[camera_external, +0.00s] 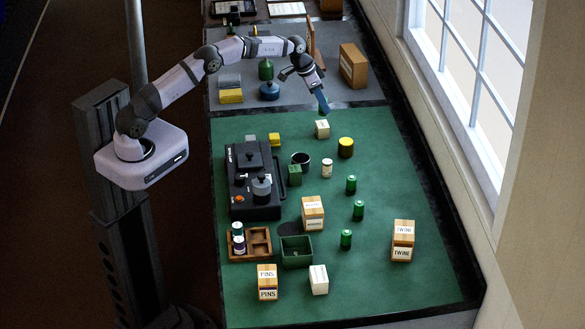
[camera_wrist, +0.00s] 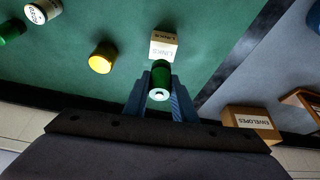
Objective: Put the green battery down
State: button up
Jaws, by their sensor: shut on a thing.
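My gripper (camera_external: 323,108) is shut on a green battery, seen end-on between the blue fingers in the wrist view. The held green battery (camera_wrist: 160,78) is close to a pale box marked LINKS (camera_wrist: 163,46); I cannot tell whether they touch. In the external view my gripper is just above and behind that pale box (camera_external: 322,129), at the far part of the green mat (camera_external: 400,290). Three other green batteries stand on the mat: one (camera_external: 351,184), one (camera_external: 358,209) and one (camera_external: 346,239).
A yellow can (camera_external: 346,147) stands right of the pale box, also in the wrist view (camera_wrist: 102,58). A white-labelled jar (camera_external: 327,168), a dark cup (camera_external: 301,161) and a black device (camera_external: 254,180) stand nearer. An ENVELOPES box (camera_wrist: 252,120) is behind. The mat's right side has free room.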

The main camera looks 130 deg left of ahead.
aim_at(322, 112)
jog(key=shift+f+p, duration=0.6)
jog(key=shift+f, duration=1.25)
jog(key=shift+f, duration=0.15)
jog(key=o, duration=1.1)
jog(key=shift+s+d+r, duration=0.1)
jog(key=shift+r, duration=0.45)
jog(key=b+v, duration=0.3)
jog(key=v, duration=0.8)
jog(key=shift+r+b, duration=0.1)
jog(key=shift+b, duration=0.25)
